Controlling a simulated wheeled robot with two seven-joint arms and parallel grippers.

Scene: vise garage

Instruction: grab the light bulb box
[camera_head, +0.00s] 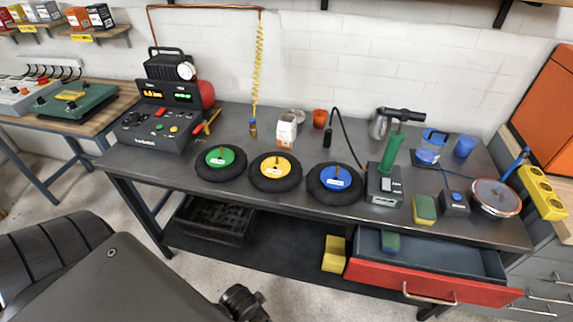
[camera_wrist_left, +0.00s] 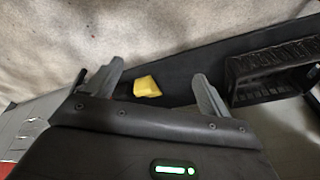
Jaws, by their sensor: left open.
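A small white carton with an orange-brown lower part (camera_head: 287,130) stands upright at the back middle of the workbench, behind the yellow-centred wheel. It looks like the light bulb box, but its print is too small to read. My left gripper (camera_wrist_left: 159,69) is open and empty in the left wrist view. It faces the floor and the bench's lower shelf, away from the carton, which is not in that view. My right gripper is not in view.
The workbench (camera_head: 230,118) holds three wheels, a radio-like console (camera_head: 158,125), an orange cup (camera_head: 319,118) and a green-handled tool (camera_head: 391,150). A red-fronted drawer (camera_head: 430,283) stands open at front right. A yellow block (camera_head: 334,253) and black crate (camera_head: 215,221) sit below.

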